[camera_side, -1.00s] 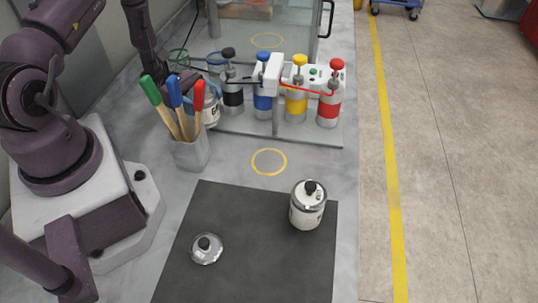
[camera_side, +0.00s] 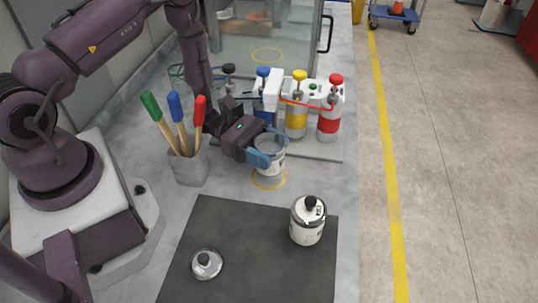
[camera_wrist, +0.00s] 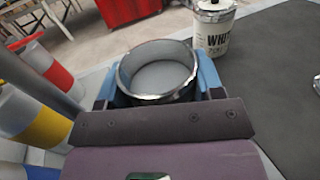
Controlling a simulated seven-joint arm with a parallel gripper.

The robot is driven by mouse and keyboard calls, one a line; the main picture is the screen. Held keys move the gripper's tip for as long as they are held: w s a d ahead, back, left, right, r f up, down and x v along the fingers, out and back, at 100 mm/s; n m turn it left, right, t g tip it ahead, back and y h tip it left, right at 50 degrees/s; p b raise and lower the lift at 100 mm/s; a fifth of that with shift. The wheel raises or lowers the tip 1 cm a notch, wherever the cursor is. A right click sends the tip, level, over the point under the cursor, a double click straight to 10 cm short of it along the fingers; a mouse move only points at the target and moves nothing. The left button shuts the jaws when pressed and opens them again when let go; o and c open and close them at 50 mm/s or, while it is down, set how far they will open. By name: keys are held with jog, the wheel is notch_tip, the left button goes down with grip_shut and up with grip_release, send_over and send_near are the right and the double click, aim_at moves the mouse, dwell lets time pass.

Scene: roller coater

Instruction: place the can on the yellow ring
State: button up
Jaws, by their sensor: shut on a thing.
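My gripper (camera_side: 269,155) is shut on an open metal can (camera_side: 271,168). The can is upright, held at or just above the yellow ring (camera_side: 284,180) on the grey bench. Part of the ring shows around the can's base; the rest is hidden behind it. I cannot tell whether the base touches the bench. In the wrist view, the can (camera_wrist: 158,72) sits between the blue fingers of my gripper (camera_wrist: 155,92), and its inside looks pale grey.
A lidded white can (camera_side: 307,222) and a loose lid (camera_side: 206,264) are on the dark mat (camera_side: 250,250). A holder (camera_side: 189,168) with three coloured-handled tools stands to the left. Several pump bottles (camera_side: 296,118) stand behind. A second yellow ring (camera_side: 267,55) lies farther back.

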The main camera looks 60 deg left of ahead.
jog(key=shift+f, duration=1.15)
jog(key=o, duration=1)
jog(key=shift+f, duration=0.15)
jog(key=shift+s+a+r, duration=0.1)
jog(key=shift+a+r, duration=0.1)
jog(key=shift+a, duration=0.1)
jog(key=v, duration=0.5)
jog(key=r, duration=0.7)
jog(key=shift+d, duration=0.2)
